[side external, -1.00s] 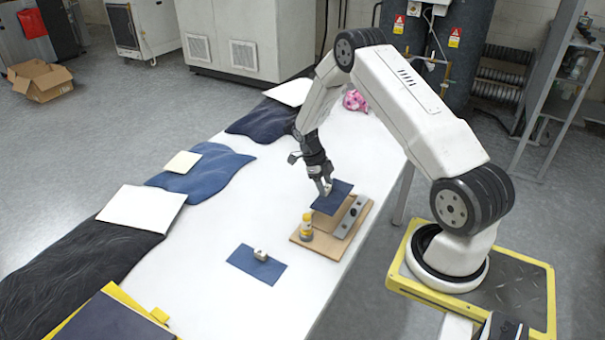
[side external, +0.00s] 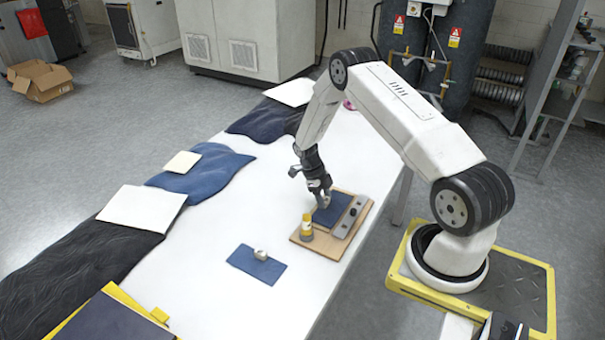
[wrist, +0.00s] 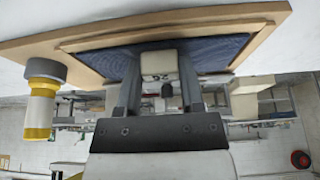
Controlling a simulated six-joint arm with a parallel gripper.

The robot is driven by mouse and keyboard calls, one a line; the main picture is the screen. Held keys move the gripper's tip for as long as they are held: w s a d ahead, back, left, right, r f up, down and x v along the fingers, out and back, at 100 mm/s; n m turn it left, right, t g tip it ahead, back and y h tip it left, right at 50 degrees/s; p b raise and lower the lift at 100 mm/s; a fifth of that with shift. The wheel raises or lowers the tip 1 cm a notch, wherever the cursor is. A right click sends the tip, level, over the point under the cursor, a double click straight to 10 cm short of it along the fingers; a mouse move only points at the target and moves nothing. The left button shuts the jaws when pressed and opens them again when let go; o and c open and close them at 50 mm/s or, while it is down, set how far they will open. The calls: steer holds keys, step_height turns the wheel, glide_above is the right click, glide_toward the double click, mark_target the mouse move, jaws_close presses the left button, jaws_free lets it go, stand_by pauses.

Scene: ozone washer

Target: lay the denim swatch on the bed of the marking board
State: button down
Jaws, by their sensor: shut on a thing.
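The denim swatch (side external: 335,212) is a dark blue piece lying flat, or very nearly so, over the bed of the wooden marking board (side external: 325,249). In the wrist view the swatch (wrist: 210,50) sits inside the board's raised wooden edge (wrist: 180,18); I cannot tell whether it touches the bed everywhere. My gripper (side external: 323,204) is low over the board's far-left part. In the wrist view its fingers (wrist: 158,85) are shut on a small pale block (wrist: 158,63) at the swatch, which seems to be the swatch's grip. The fingers hide part of the swatch.
Another blue swatch (side external: 245,259) with a small metal piece (side external: 260,254) lies on the white table. Folded fabrics (side external: 205,172) line the left edge.

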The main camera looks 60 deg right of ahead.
steer(key=shift+f, duration=0.1)
steer(key=shift+c, duration=0.7)
jaws_free()
steer(key=w+a+r+n+t, duration=0.1)
steer(key=w+a+r+n, duration=0.2)
steer(key=r, duration=0.4)
steer(key=w+a+r+n+t, duration=0.1)
steer(key=a+r+n, duration=0.3)
steer(key=r+n, duration=0.15)
steer(key=s+a+r+n+t, duration=0.2)
steer(key=s+a+r+n, duration=0.3)
steer(key=a+n, duration=0.4)
steer(key=s+a+r+n+t, duration=0.3)
steer(key=s+a+r+n, duration=0.3)
steer(key=n, duration=1.2)
steer(key=a, duration=0.4)
steer(key=shift+s, duration=0.2)
